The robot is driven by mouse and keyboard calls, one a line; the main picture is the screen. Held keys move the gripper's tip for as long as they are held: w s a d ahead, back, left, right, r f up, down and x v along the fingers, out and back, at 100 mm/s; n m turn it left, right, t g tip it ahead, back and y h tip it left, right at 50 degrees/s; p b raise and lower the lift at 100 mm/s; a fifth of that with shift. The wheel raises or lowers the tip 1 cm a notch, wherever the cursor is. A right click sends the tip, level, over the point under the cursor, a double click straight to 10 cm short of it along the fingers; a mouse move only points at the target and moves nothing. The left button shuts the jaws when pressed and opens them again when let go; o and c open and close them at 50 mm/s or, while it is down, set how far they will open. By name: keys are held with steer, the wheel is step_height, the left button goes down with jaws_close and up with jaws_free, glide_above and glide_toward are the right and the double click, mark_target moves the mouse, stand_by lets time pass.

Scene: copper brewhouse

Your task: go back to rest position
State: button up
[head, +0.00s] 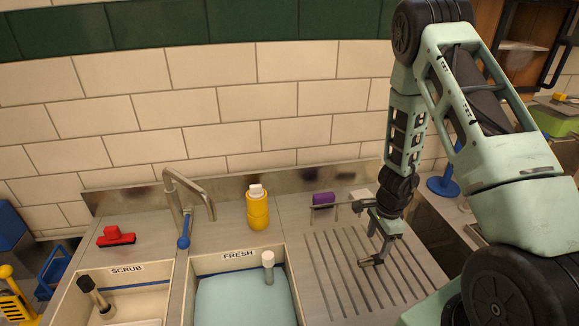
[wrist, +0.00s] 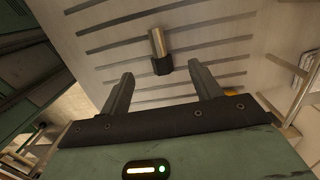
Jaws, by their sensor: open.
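My gripper (head: 380,243) hangs fingers-down over the ribbed drainboard (head: 325,278), right of the basin marked FRESH. In the wrist view my gripper (wrist: 160,72) shows its two fingers well apart, with nothing held between them. A small metal cylinder with a dark end (wrist: 158,44) lies on the drainboard just beyond the fingertips. It also shows in the head view as a small piece (head: 371,261) below the gripper, apart from the fingers as far as I can tell. My arm is bent, reaching down from the upper right.
The SCRUB basin (head: 135,286) and FRESH basin (head: 245,257) each hold an upright piece. A tap (head: 185,195), red brush (head: 117,236), yellow bottle (head: 257,209) and purple sponge (head: 323,199) stand behind. A blue stand (head: 443,185) is at the right. Space above the basins is clear.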

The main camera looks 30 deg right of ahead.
steer(key=a+r+n+y+b, duration=0.15)
steer(key=a+r+n, duration=0.3)
steer(key=a, duration=0.45)
steer(key=a+r+n+b, duration=0.2)
steer(key=a+r+n, duration=0.25)
steer(key=a, duration=0.45)
steer(key=a+r+n+y+b, duration=0.15)
steer(key=a+r+n, duration=0.3)
steer(key=a, duration=0.45)
steer(key=s+a+r+n+h+b, duration=0.1)
steer(key=s+a+r+n+b, duration=0.1)
steer(key=s+n, duration=0.5)
steer(key=s+a+r+n+h+b, duration=0.2)
steer(key=s+a+n, duration=0.3)
steer(key=s+n, duration=0.3)
steer(key=shift+s+r, duration=0.45)
steer(key=shift+s, duration=0.55)
